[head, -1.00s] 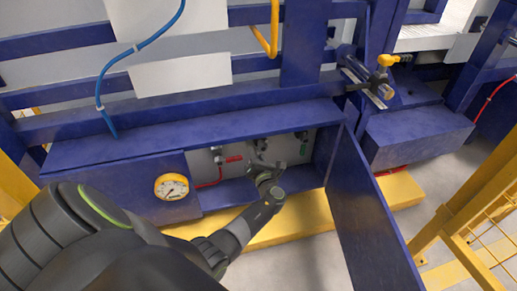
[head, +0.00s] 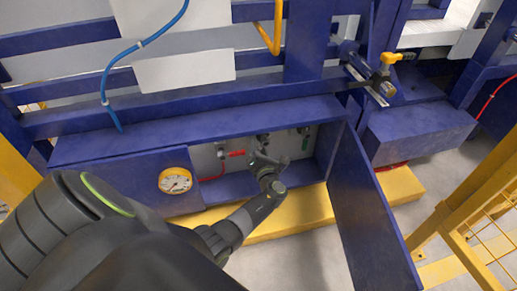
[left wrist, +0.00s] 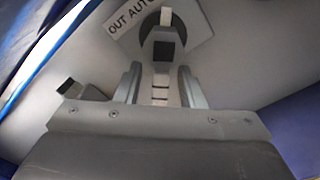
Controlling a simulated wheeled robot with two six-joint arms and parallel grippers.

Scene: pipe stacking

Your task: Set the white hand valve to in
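My left gripper (head: 258,158) is inside the open blue cabinet, in front of its grey back panel. In the left wrist view its two fingers (left wrist: 160,84) stand apart, with a pale, dark-banded strip between them. Just beyond the fingertips is a dark round valve with a white handle part (left wrist: 166,17), on a white label (left wrist: 122,20) reading "OUT AUTO"; the rest of the label is hidden. I cannot tell whether the fingers touch the handle or which way it is set. My right gripper is not in view.
A red-handled valve (head: 236,154) is left of my gripper and a green-handled one (head: 305,143) right of it. The open cabinet door (head: 375,215) stands on the right. A gauge (head: 175,181) sits on the cabinet front. A yellow beam (head: 300,212) runs below.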

